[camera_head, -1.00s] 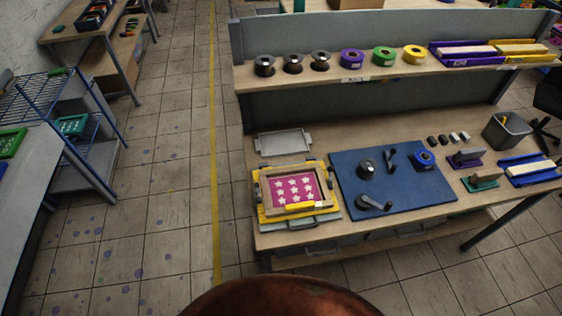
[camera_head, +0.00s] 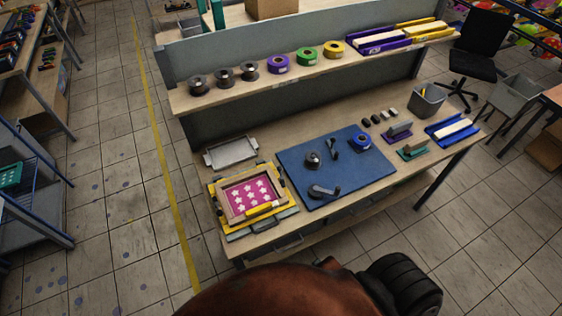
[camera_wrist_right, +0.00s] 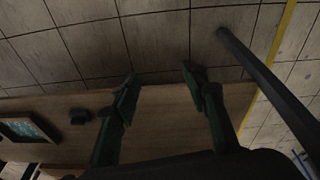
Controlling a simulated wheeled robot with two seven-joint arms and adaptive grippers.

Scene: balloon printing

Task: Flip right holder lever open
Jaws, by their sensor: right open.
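In the head view, a yellow printing frame (camera_head: 215,207) lies on the left part of the workbench, around a pink panel with white stars (camera_head: 248,199). Small dark clamps sit at its sides, one of them at the right side (camera_head: 282,182); whether that lever is open or shut is too small to tell. My right gripper (camera_wrist_right: 158,78) shows in the right wrist view, its two dark green fingers spread and nothing between them. It is over or near a wooden surface, apart from the frame as far as I see. My left gripper is not in view.
A blue mat (camera_head: 305,165) with dark tools and a blue tape roll lies right of the frame. A grey tray (camera_head: 230,152) lies behind it. A shelf (camera_head: 205,97) with rolls stands at the back.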

